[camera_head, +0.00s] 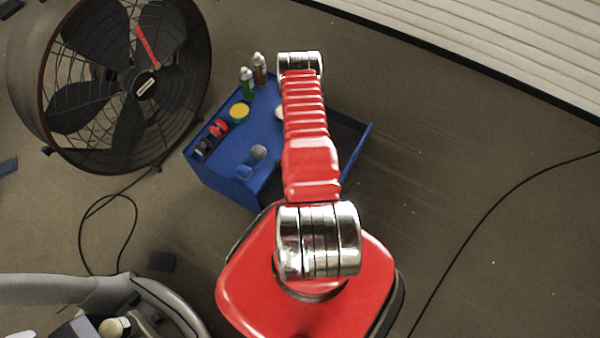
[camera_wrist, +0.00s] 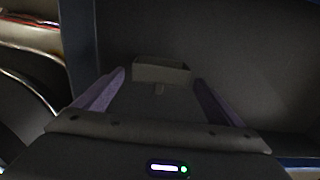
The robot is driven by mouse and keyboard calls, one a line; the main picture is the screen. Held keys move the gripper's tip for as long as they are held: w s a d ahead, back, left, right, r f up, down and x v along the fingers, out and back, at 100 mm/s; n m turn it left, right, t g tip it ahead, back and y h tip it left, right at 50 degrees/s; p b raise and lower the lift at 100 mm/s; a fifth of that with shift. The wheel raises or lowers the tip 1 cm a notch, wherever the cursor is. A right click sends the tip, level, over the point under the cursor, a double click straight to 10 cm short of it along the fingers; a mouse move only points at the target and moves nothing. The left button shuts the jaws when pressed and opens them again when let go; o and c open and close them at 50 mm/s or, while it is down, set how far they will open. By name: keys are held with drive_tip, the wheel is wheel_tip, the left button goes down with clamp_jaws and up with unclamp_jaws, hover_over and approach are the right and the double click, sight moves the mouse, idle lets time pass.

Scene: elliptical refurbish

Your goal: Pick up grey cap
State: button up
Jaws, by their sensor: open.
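A small grey, cap-like piece (camera_head: 259,152) sits on the blue cart's top in the head view; I cannot tell for sure that it is the grey cap. In the wrist view, my gripper (camera_wrist: 160,80) shows two purplish fingers spread apart. A dark grey box-shaped piece (camera_wrist: 160,70) with a short stem appears between the fingertips. I cannot tell whether it is the cap, or whether the fingers touch it. My gripper is hidden behind my arm in the head view.
The blue cart (camera_head: 225,180) carries a green bottle (camera_head: 247,83), a brown bottle (camera_head: 260,69), a yellow-topped tin (camera_head: 239,112) and red and black items (camera_head: 214,132). A large fan (camera_head: 130,85) stands at left. A grey machine (camera_head: 75,290) is at lower left. Floor at right is clear except a cable (camera_head: 480,215).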

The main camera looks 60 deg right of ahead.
drive_tip(key=shift+f, duration=1.05)
drive_tip(key=shift+c, duration=0.2)
drive_tip(key=c, duration=1.1)
